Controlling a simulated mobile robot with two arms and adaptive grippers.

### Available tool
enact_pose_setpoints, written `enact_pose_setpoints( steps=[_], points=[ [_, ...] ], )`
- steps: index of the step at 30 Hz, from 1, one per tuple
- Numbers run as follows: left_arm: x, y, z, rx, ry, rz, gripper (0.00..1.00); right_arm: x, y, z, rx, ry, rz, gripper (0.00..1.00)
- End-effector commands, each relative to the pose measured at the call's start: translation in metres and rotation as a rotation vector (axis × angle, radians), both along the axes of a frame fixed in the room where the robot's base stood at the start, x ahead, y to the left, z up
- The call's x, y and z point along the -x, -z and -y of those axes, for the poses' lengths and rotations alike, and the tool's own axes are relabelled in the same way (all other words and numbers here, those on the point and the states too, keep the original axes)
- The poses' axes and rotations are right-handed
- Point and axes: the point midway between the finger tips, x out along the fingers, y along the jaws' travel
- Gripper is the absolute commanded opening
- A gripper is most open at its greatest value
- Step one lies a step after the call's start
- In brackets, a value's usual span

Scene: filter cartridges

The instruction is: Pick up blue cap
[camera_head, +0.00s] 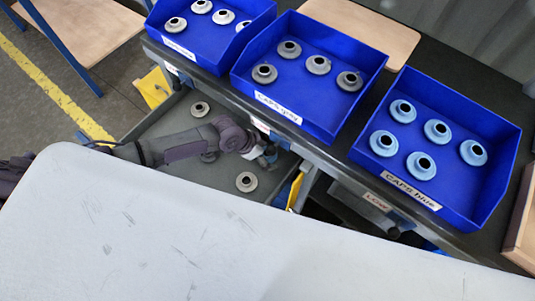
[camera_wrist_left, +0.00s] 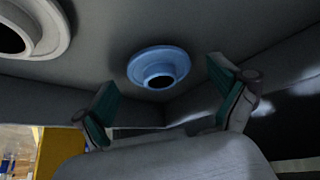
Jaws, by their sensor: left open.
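A light blue cap (camera_wrist_left: 158,68) with a wide flange and dark centre hole lies inside the grey drawer, near a corner, in the left wrist view. My left gripper (camera_wrist_left: 168,103) is open, and its two teal-padded fingers are apart on either side below the cap in that view. Nothing is between the fingers. In the head view my left gripper (camera_head: 268,157) is over the right part of the drawer (camera_head: 222,200); it mostly hides what is under it. My right gripper is not in view.
Grey caps (camera_head: 246,182) also lie in the drawer; one shows large at the left of the wrist view (camera_wrist_left: 28,28). Behind it, a blue bin labelled CAPS blue (camera_head: 490,195) holds several light blue caps. A bin labelled CAPS grey (camera_head: 310,95) holds several grey ones. Drawer walls are close around the gripper.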

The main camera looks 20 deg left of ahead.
Motion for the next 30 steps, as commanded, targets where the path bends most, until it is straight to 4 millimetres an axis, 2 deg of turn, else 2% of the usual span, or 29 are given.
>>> enact_pose_setpoints(
  steps=[4, 13, 23, 28, 30],
  points=[
    [0.000, 0.000, 0.000, 0.000, 0.000, 0.000, 0.95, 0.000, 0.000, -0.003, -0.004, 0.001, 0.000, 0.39],
    [0.000, -0.001, -0.001, 0.000, -0.001, 0.000, 0.46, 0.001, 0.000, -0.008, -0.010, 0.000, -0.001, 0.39],
    [0.000, -0.002, -0.001, 0.000, -0.001, 0.000, 0.46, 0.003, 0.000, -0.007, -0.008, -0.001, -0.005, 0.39],
    [-0.001, -0.014, -0.001, 0.000, 0.000, 0.003, 0.46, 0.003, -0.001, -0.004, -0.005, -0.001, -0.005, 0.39],
    [0.007, -0.012, -0.011, -0.003, -0.001, -0.001, 0.46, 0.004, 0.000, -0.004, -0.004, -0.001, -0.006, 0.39]
  ],
)
